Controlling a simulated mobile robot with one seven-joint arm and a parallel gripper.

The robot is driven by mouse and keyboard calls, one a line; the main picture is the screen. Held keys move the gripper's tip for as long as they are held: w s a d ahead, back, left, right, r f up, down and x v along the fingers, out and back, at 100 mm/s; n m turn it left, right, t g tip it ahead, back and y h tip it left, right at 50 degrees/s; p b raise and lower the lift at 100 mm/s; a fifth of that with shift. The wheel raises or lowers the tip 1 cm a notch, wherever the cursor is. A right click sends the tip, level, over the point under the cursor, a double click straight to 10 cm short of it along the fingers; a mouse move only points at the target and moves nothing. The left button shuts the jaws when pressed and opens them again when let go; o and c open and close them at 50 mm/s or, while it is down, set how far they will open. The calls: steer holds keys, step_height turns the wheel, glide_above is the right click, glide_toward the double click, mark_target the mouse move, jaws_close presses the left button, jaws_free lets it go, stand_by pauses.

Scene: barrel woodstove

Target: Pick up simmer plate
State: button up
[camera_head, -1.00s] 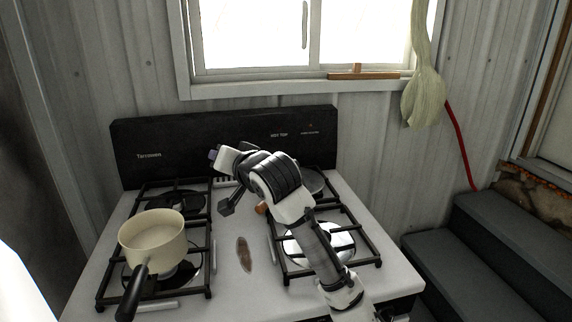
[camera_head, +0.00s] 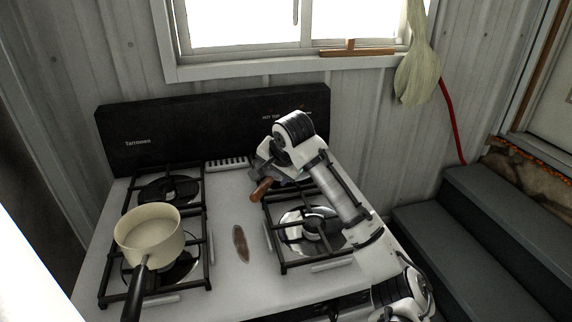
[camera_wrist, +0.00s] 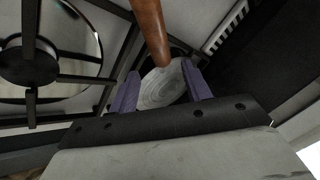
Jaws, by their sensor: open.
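The simmer plate (camera_wrist: 163,92) is a round grey disc with ring marks. In the wrist view it shows between my fingers, its lower part hidden by my gripper. Its brown wooden handle (camera_wrist: 150,28) runs up to the top edge of that view. In the head view the handle (camera_head: 261,190) sticks out toward the front left at the right-hand burners, and my arm hides most of the disc. My gripper (camera_wrist: 160,70) is open, with its two purple fingers apart on either side of the disc. I cannot tell whether they touch it.
A cream saucepan (camera_head: 149,236) with a black handle stands on the front left burner. A brown oval spoon rest (camera_head: 240,244) lies on the stove top (camera_head: 232,205) between the black grates. The black back panel (camera_head: 190,130) rises close behind my gripper. Dark steps (camera_head: 470,230) stand at the right.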

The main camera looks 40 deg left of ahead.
mark_target(269, 179)
steer(key=shift+s+p+x, duration=0.2)
steer(key=shift+p+x, duration=0.4)
steer(key=shift+x, duration=0.75)
steer(key=shift+s+p+x, duration=0.2)
steer(key=shift+p+x, duration=0.4)
steer(key=shift+x, duration=0.8)
steer(key=shift+a, duration=0.1)
jaws_close()
